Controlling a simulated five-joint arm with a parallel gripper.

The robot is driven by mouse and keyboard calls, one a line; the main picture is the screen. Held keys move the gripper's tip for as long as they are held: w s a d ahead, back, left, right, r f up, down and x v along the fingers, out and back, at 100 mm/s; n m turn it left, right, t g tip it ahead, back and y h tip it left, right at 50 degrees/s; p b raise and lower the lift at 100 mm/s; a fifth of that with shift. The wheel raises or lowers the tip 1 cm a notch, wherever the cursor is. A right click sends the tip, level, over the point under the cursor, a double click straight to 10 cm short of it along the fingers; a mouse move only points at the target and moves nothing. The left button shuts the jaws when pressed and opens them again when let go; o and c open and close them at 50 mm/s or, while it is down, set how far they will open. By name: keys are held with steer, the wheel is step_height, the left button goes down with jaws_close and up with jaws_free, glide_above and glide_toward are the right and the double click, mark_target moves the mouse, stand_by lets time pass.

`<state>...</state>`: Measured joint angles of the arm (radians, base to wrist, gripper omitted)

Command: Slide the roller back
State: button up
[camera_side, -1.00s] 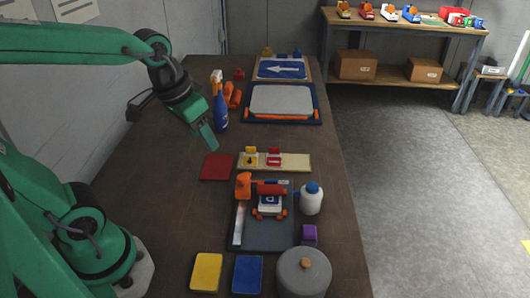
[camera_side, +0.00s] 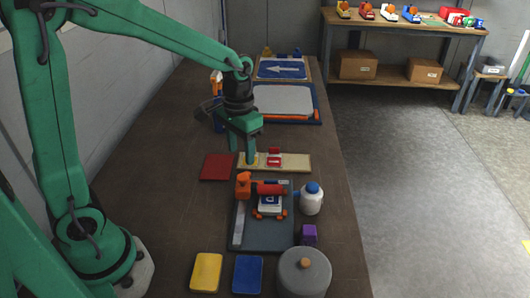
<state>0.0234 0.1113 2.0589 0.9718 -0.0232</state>
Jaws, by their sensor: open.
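My gripper (camera_side: 242,156) is open and points down at the left end of the cream strip (camera_side: 298,162), behind the tray. Its fingers hide most of the yellow piece there. I cannot tell whether they touch it. A red piece (camera_side: 274,157) stands to their right on the strip.
A grey lidded pot (camera_side: 304,273) is in front. A red pad (camera_side: 216,167) lies left of the strip. The table's left side is clear.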

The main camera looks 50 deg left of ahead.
mark_target(243, 177)
steer(key=shift+f, duration=3.9)
jaws_close()
